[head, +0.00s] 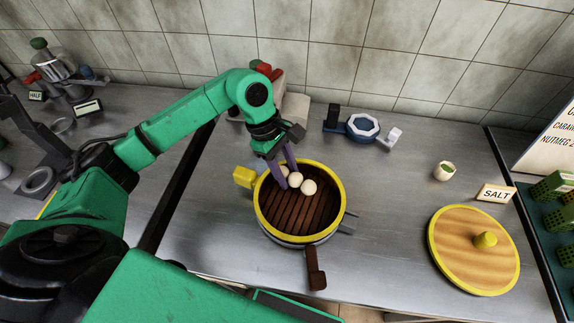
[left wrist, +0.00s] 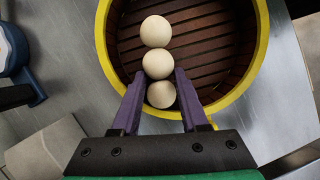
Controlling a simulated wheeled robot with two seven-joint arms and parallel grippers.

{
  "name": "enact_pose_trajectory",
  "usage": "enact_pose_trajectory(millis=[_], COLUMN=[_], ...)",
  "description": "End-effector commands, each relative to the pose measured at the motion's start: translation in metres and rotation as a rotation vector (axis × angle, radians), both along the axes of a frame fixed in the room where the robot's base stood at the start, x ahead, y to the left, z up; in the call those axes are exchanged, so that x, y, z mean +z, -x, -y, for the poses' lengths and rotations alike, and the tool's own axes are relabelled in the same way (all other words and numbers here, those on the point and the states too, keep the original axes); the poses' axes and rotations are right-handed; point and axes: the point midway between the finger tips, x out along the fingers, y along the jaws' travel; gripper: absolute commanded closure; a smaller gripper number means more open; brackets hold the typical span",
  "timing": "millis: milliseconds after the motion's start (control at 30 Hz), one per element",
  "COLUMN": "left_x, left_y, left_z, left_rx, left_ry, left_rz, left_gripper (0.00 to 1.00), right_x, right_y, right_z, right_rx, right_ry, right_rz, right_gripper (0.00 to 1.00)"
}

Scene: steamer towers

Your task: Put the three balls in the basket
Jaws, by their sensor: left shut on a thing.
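The round basket (head: 262,228) has a yellow rim and a brown slatted floor. It also shows in the left wrist view (left wrist: 263,55). Three cream balls are inside the rim, close together in a row: one (head: 309,188) lies clear of the fingers, a middle one (head: 295,180) is at the fingertips, and a third (head: 284,171) is partly hidden by them. In the left wrist view they are the top ball (left wrist: 155,31), middle ball (left wrist: 158,64) and bottom ball (left wrist: 161,95). My left gripper (head: 289,180) points down into the basket, shut on a ball, seemingly the middle one. My right gripper is not in view.
A yellow-rimmed wooden lid (head: 470,250) lies at the right, near a SALT sign (head: 496,194) and a small cup (head: 445,171). A blue and white device (head: 363,127) stands behind the basket. The counter between basket and lid is clear.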

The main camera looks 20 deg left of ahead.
Motion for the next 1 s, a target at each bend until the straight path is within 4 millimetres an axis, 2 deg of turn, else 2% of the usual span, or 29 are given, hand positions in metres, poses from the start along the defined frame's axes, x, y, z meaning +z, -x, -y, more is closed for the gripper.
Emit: enact_pose_trajectory(millis=[33, 167, 1000], left_x=[-0.008, -0.016, -0.023], left_y=[0.000, 0.000, 0.000], left_z=[0.000, 0.000, 0.000], left_rx=[0.001, 0.001, 0.000], left_ry=[0.001, 0.001, 0.001], left_rz=[-0.001, -0.001, 0.000], left_gripper=[1.00, 1.00, 1.00], right_x=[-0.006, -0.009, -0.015], right_y=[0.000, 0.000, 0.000], right_z=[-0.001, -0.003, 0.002], right_rx=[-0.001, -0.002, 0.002], right_ry=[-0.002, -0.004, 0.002], right_rz=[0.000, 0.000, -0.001], right_gripper=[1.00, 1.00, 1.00])
